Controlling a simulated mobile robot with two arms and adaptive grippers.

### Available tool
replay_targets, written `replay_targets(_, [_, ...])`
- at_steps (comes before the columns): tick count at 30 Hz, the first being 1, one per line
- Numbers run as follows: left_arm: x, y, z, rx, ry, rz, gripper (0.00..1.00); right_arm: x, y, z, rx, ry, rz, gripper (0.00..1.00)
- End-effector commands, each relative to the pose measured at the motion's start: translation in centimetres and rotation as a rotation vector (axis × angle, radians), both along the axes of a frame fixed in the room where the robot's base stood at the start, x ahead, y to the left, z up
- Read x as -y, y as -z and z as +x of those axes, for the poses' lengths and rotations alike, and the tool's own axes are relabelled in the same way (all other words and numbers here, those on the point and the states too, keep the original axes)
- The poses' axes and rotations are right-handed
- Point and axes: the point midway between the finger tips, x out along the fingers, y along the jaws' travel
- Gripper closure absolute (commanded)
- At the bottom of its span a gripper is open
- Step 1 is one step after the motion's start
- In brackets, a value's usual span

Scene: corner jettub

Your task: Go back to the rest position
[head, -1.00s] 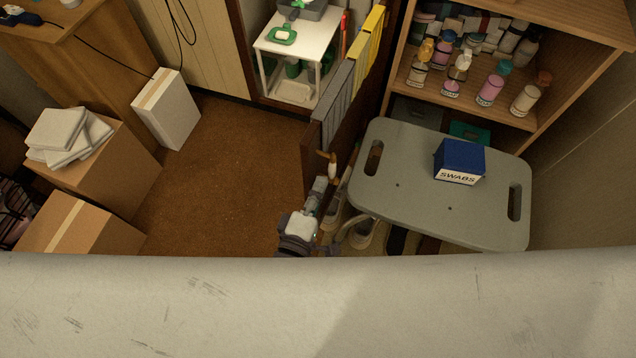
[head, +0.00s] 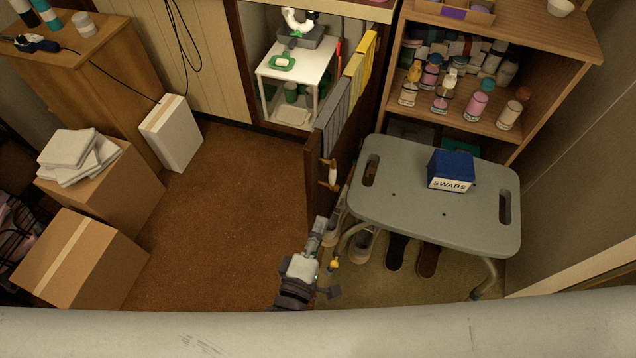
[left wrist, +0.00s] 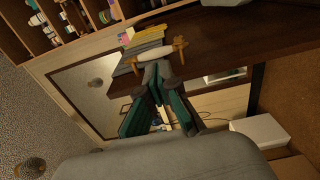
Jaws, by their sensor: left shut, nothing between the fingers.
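My left gripper (head: 318,234) is low in the middle of the head view, left of the grey shower bench, over the floor. Its fingers look closed together with nothing between them. In the left wrist view the dark green fingers (left wrist: 158,75) meet at their tips, just below a handle with wooden ends and a pale bar (left wrist: 155,58) in the picture. That handle (head: 329,174) shows on the end of the dark wooden panel in the head view, apart from the gripper. My right gripper is not in view.
The grey bench (head: 425,215) carries a blue swabs box (head: 451,171), with shoes (head: 397,252) beneath. A shelf (head: 480,136) of bottles stands behind it. Cardboard boxes (head: 85,262) stand at left. Brown floor (head: 225,205) is clear between the boxes and the panel (head: 317,185).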

Motion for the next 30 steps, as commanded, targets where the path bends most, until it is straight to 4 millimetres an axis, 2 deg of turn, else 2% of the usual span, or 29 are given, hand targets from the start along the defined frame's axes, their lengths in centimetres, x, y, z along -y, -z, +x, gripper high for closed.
replay_targets(7, [-0.1,0.3,0.0,-0.004,0.002,0.011,1.00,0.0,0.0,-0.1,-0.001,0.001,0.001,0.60])
replay_targets(10, [-0.4,2.4,-0.2,-0.038,0.025,0.110,1.00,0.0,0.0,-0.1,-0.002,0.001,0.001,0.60])
replay_targets(11, [-0.7,3.5,-0.3,-0.054,0.039,0.165,1.00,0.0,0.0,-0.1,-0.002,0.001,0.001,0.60])
replay_targets(14, [-2.3,9.0,-1.2,-0.142,0.114,0.421,1.00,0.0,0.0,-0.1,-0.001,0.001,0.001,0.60])
replay_targets(18, [-6.9,18.0,-4.2,-0.301,0.294,0.841,1.00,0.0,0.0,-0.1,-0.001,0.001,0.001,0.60])
replay_targets(21, [-10.6,22.8,-6.9,-0.404,0.438,1.074,1.00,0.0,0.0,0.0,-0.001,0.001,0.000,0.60])
replay_targets(25, [-15.2,26.9,-10.5,-0.517,0.619,1.286,1.00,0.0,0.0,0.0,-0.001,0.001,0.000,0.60])
replay_targets(30, [-20.4,30.2,-14.9,-0.642,0.847,1.469,1.00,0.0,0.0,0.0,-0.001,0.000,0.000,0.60])
